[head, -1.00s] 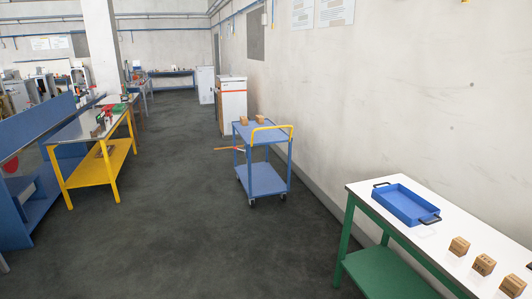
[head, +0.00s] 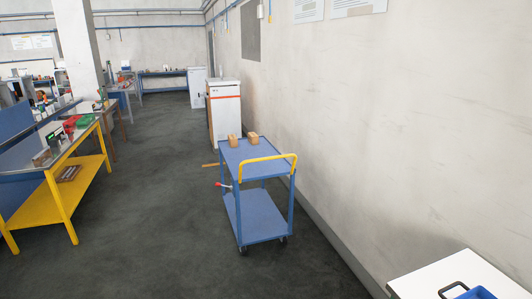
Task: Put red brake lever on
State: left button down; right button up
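A blue two-shelf cart (head: 255,205) on casters stands ahead of me near the right wall. It has a yellow push handle (head: 266,157) on its near right side. A small lever with a red tip (head: 219,184) sticks out at the left of the cart, and it looks like the red brake lever. Its exact joint with the cart is too small to make out. Neither of my grippers shows in the head view.
Two small cardboard boxes (head: 253,138) sit on the cart's top. A white table (head: 418,280) with a blue tray (head: 473,294) is at the lower right. A yellow-legged workbench (head: 66,205) stands left. A white cabinet (head: 225,112) stands behind the cart. The floor between is clear.

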aim_at(217, 184)
jog(key=i, duration=2.4)
jog(key=i+u, duration=0.25)
jog(key=i, duration=0.25)
jog(key=i+l+u, duration=0.25)
jog(key=i, duration=0.2)
jog(key=i+l+u, duration=0.3)
jog(key=i, duration=0.15)
